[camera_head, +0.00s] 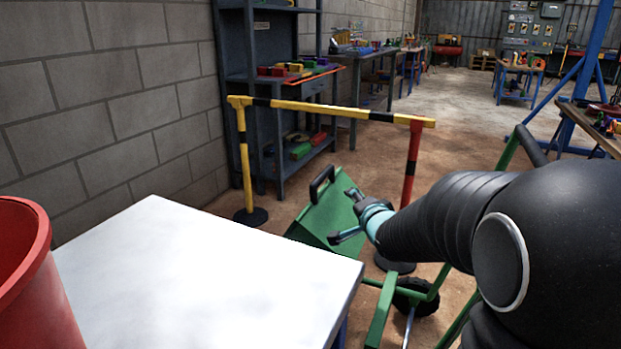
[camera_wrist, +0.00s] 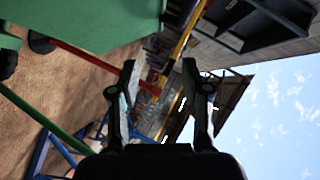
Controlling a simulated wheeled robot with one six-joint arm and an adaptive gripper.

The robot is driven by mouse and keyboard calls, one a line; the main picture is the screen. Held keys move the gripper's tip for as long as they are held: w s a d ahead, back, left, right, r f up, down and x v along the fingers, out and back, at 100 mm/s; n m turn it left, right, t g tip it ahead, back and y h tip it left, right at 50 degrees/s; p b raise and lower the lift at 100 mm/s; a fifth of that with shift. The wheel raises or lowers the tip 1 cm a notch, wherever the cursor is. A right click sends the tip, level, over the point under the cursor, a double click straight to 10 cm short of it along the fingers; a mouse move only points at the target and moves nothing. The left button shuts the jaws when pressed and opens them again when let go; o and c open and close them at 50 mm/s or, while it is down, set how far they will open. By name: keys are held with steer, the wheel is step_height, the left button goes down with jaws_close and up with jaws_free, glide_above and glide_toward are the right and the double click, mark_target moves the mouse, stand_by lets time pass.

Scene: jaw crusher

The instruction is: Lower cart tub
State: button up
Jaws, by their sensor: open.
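The green cart tub (camera_head: 325,212) stands tilted in the head view, just beyond the white table. A black handle (camera_head: 320,183) sticks up from its upper edge. The cart's green frame (camera_head: 381,308) and a black wheel (camera_head: 417,300) show below my arm. My gripper (camera_head: 343,214) is open and empty, in front of the tub's right part in the picture; I cannot tell whether it touches. In the wrist view, my gripper's two fingers (camera_wrist: 161,82) are spread apart, and the tub (camera_wrist: 85,22) fills the upper left. My arm hides part of the cart.
A white table (camera_head: 200,275) with a red bucket (camera_head: 30,280) fills the lower left. A yellow-black barrier (camera_head: 330,110) with a red post stands behind the tub. A dark shelf (camera_head: 265,90) lines the block wall. Open floor lies beyond the barrier.

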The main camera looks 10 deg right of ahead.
mark_target(324, 176)
steer(key=w+a+y, duration=0.1)
steer(key=w, duration=0.4)
steer(key=w+a+m+t+y, duration=0.1)
steer(key=w+a, duration=0.1)
steer(key=w, duration=0.4)
steer(key=w+a+f+m+t+y, duration=0.1)
steer(key=w+a, duration=0.1)
steer(key=w, duration=0.4)
steer(key=shift+w, duration=0.25)
jaws_close()
steer(key=shift+m, duration=0.3)
